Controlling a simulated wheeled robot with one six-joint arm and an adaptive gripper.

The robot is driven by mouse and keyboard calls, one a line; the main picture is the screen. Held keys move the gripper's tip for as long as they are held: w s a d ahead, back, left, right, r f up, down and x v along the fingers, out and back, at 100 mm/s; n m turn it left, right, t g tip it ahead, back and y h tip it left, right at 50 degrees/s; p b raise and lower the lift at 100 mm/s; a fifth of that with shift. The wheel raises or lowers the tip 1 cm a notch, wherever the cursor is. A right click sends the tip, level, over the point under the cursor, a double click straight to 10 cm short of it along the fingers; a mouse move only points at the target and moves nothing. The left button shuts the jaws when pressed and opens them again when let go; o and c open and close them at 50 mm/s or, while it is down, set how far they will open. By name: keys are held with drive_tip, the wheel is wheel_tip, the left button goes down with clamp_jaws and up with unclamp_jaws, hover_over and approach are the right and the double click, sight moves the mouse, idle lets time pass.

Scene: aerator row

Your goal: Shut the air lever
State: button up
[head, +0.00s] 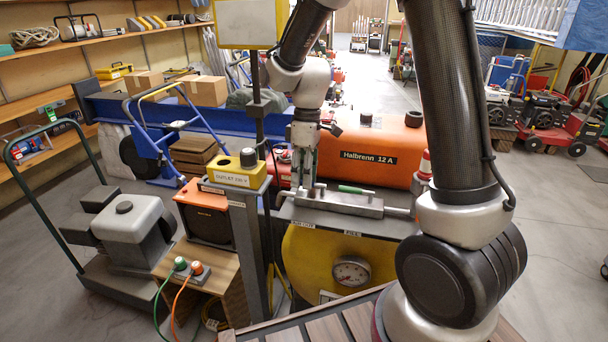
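A grey metal manifold (345,205) lies across the top of a yellow round-faced machine (309,255) in the head view. Two small labels sit below it; the left one (302,224) seems to read "AIR OUT", the right one (352,233) is too small to read surely. A lever with a green grip (355,189) lies nearly flat above the manifold's right part. My gripper (303,182) points down at the manifold's left end, above the left label. Its fingers hide what is between them; a small grey part (319,188) shows just right of them. I cannot tell whether they touch or hold a lever.
An orange tank (378,150) marked "Halbrenn 12 A" lies behind the manifold. A post with a yellow "OUTLET" box (236,172) stands left of my gripper. A red-and-white piece (425,166) stands at the right.

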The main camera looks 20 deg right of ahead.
clamp_jaws()
drive_tip(key=shift+s, duration=0.1)
drive_tip(key=n, duration=0.2)
drive_tip(key=s+n, duration=0.1)
drive_tip(key=shift+s+a+n+h, duration=0.1)
drive_tip(key=shift+a+n+h, duration=0.2)
drive_tip(key=shift+a+n, duration=0.1)
drive_tip(key=s+n, duration=0.1)
drive_tip(key=n, duration=0.1)
drive_tip(key=s+n+h, duration=0.1)
drive_tip(key=n, duration=0.1)
drive_tip(key=shift+a+n, duration=0.15)
drive_tip(key=shift+n, duration=0.15)
drive_tip(key=n, duration=0.1)
drive_tip(key=s+n, duration=0.1)
drive_tip(key=n, duration=0.1)
drive_tip(key=s+n, duration=0.1)
drive_tip(key=n, duration=0.1)
drive_tip(key=shift+s+d+h, duration=0.1)
drive_tip(key=shift+d+h, duration=0.2)
drive_tip(key=shift+h, duration=0.1)
drive_tip(key=shift+s+d+n+t+h, duration=0.1)
drive_tip(key=shift+s+d+n, duration=0.1)
drive_tip(key=shift+n, duration=0.55)
drive_tip(key=shift+s+d+n+t+h, duration=0.1)
drive_tip(key=shift+s+d+n, duration=0.15)
drive_tip(key=shift+n, duration=0.55)
drive_tip(key=shift+s+d+n+t+h, duration=0.1)
drive_tip(key=shift+s+d+n, duration=0.1)
drive_tip(key=shift+n, duration=0.55)
